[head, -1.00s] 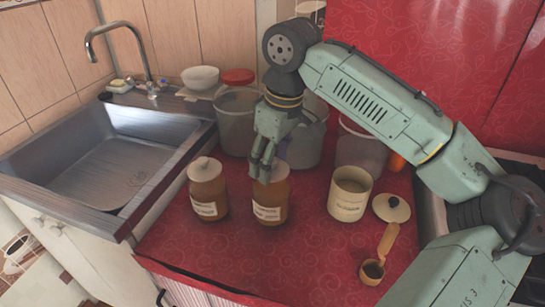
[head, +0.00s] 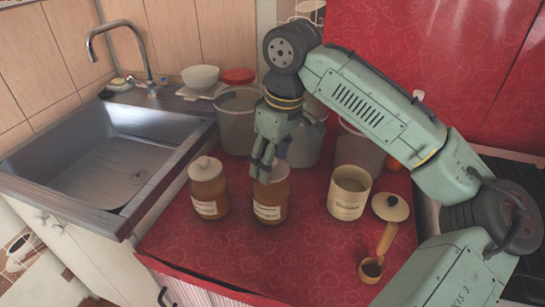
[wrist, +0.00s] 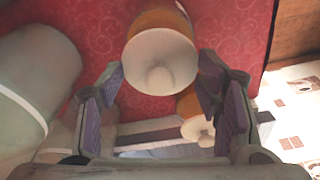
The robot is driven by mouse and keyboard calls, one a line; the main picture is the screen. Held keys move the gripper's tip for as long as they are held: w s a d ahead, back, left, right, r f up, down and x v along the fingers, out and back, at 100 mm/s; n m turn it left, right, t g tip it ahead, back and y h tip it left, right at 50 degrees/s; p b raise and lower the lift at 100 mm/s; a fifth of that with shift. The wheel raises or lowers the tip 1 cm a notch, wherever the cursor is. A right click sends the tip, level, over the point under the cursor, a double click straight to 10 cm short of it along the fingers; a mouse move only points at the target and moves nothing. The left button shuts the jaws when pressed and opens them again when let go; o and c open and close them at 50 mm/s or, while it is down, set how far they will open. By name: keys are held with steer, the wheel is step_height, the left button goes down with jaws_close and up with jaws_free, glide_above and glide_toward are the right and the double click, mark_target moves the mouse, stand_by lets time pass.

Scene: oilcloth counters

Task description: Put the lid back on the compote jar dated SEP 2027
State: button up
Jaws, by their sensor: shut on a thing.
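Two amber compote jars stand side by side on the red counter: the left jar (head: 209,197) wears a whitish knobbed lid (head: 205,168), and the middle jar (head: 270,208) is under my gripper (head: 264,176). My gripper points down and is shut on the middle jar's pale lid (head: 280,171). In the wrist view this lid (wrist: 160,62), with its round knob, lies between the fingertips, over the amber glass. I cannot tell whether it is fully seated. The other jar's lid shows lower right in the wrist view (wrist: 197,129). The label dates are too small to read.
An open cream canister (head: 348,195) stands right of the jars, with its dark-knobbed lid (head: 390,207) and a wooden scoop (head: 378,255) beside it. Clear plastic tubs (head: 236,118) stand behind. A sink (head: 110,165) is at left. The front counter is clear.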

stand_by(0.3)
steer(key=o, duration=0.9)
steer(key=shift+o, duration=0.7)
steer(key=o, duration=0.3)
steer(key=shift+r, duration=0.1)
steer(key=shift+r+p, duration=3.05)
steer(key=shift+r, duration=0.4)
steer(key=shift+c, duration=0.3)
